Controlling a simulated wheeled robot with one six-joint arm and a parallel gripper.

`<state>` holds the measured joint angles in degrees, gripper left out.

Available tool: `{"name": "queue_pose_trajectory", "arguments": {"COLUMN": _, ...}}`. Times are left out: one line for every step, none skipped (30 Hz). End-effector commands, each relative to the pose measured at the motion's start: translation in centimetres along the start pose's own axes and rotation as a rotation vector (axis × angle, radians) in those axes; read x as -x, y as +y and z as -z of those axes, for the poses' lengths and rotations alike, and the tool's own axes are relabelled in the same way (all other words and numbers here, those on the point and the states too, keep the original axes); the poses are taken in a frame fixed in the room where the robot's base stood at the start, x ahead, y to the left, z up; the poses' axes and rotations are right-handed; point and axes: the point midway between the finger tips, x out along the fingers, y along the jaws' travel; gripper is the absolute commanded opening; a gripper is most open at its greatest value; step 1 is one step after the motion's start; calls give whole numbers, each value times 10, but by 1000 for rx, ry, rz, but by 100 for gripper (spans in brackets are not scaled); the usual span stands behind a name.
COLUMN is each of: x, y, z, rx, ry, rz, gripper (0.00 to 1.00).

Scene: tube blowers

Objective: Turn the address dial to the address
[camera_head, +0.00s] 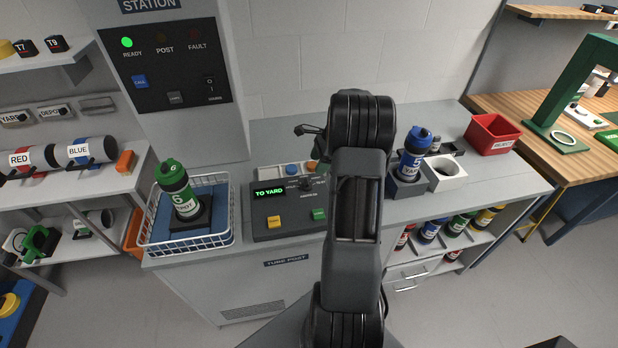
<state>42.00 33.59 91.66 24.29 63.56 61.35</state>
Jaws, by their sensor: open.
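The grey control console (262,219) stands on the counter, left of my arm. Its display (269,191) reads "TO YARD" in green. The dark address dial (306,185) sits right of the display; its pointer is too small to read. My gripper (318,152) is mostly hidden behind my own arm; only a small dark part shows above and behind the dial. It looks apart from the dial, but I cannot tell the exact gap. It is open, and I see nothing held.
A yellow button (274,223) and a green button (319,214) are on the console front. A wire basket (151,236) with a green-capped carrier (176,189) stands left. A blue-capped carrier (415,148) in a holder and a red bin (491,136) stand right.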

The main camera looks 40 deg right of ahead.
Motion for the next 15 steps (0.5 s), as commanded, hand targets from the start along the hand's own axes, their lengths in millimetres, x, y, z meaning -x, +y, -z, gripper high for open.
{"name": "queue_pose_trajectory", "arguments": {"x": -10, "y": 0, "z": -1, "rx": 0, "ry": -1, "rz": -4, "gripper": 60}}
{"name": "queue_pose_trajectory", "arguments": {"x": -15, "y": 0, "z": -1, "rx": 1, "ry": -1, "rz": -5, "gripper": 60}}
{"name": "queue_pose_trajectory", "arguments": {"x": -23, "y": 1, "z": -1, "rx": 2, "ry": 0, "rz": -5, "gripper": 60}}
{"name": "queue_pose_trajectory", "arguments": {"x": -28, "y": 1, "z": -1, "rx": 2, "ry": 0, "rz": -5, "gripper": 60}}
{"name": "queue_pose_trajectory", "arguments": {"x": -34, "y": 0, "z": -1, "rx": 2, "ry": 0, "rz": -4, "gripper": 60}}
{"name": "queue_pose_trajectory", "arguments": {"x": -40, "y": 0, "z": -1, "rx": 2, "ry": -1, "rz": -4, "gripper": 60}}
{"name": "queue_pose_trajectory", "arguments": {"x": -45, "y": 0, "z": -1, "rx": 1, "ry": 0, "rz": -3, "gripper": 60}}
{"name": "queue_pose_trajectory", "arguments": {"x": -49, "y": 1, "z": -1, "rx": 2, "ry": -1, "rz": -4, "gripper": 60}}
{"name": "queue_pose_trajectory", "arguments": {"x": -55, "y": 1, "z": -1, "rx": 2, "ry": 0, "rz": -3, "gripper": 60}}
{"name": "queue_pose_trajectory", "arguments": {"x": -58, "y": 1, "z": -1, "rx": 3, "ry": 1, "rz": -3, "gripper": 60}}
{"name": "queue_pose_trajectory", "arguments": {"x": -62, "y": 1, "z": -1, "rx": 3, "ry": 0, "rz": -4, "gripper": 60}}
{"name": "queue_pose_trajectory", "arguments": {"x": -66, "y": 0, "z": -1, "rx": 4, "ry": 0, "rz": -3, "gripper": 60}}
{"name": "queue_pose_trajectory", "arguments": {"x": -69, "y": 0, "z": -1, "rx": 4, "ry": 0, "rz": -2, "gripper": 60}}
{"name": "queue_pose_trajectory", "arguments": {"x": -71, "y": 0, "z": -1, "rx": 4, "ry": 0, "rz": -1, "gripper": 60}}
{"name": "queue_pose_trajectory", "arguments": {"x": -74, "y": 0, "z": -1, "rx": 3, "ry": 0, "rz": -1, "gripper": 60}}
